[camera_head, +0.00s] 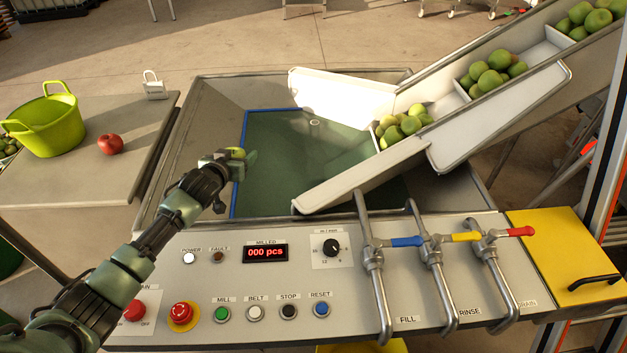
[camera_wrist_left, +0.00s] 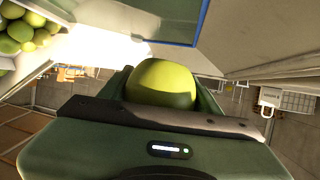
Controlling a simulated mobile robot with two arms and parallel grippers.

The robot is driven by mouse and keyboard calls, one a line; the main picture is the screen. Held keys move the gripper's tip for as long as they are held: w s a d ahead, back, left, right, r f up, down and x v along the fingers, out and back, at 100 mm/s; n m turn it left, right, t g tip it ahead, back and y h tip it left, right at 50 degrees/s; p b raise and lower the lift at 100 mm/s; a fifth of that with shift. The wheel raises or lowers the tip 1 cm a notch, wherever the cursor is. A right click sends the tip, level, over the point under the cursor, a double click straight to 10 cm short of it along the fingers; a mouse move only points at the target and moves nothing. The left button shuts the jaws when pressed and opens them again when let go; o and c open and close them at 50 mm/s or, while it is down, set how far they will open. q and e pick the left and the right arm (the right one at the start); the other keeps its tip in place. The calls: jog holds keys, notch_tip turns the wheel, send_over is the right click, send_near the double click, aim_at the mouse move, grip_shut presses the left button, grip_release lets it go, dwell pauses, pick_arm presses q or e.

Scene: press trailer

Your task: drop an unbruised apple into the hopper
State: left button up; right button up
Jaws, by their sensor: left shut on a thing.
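My left gripper (camera_head: 240,163) is shut on a yellow-green apple (camera_wrist_left: 165,83), which shows between its fingers in the left wrist view. In the head view the gripper is above the left part of the green-floored hopper (camera_head: 310,150), just inside its blue edge line. Most of the held apple is hidden there by the gripper; the part that shows in the wrist view has no clear bruise. A red apple (camera_head: 110,144) lies on the side table at the left. My right gripper is not in view.
A sloped conveyor (camera_head: 500,60) with green apples in its compartments comes down into the hopper from the right.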

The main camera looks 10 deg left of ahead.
pick_arm(q)
jog(key=shift+f, duration=0.1)
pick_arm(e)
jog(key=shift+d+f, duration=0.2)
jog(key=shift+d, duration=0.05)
pick_arm(q)
jog(key=o, duration=1.6)
jog(key=shift+f, duration=0.1)
jog(key=v, duration=0.7)
jog(key=shift+s, duration=0.4)
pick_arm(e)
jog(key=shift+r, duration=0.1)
pick_arm(q)
jog(key=shift+r, duration=0.25)
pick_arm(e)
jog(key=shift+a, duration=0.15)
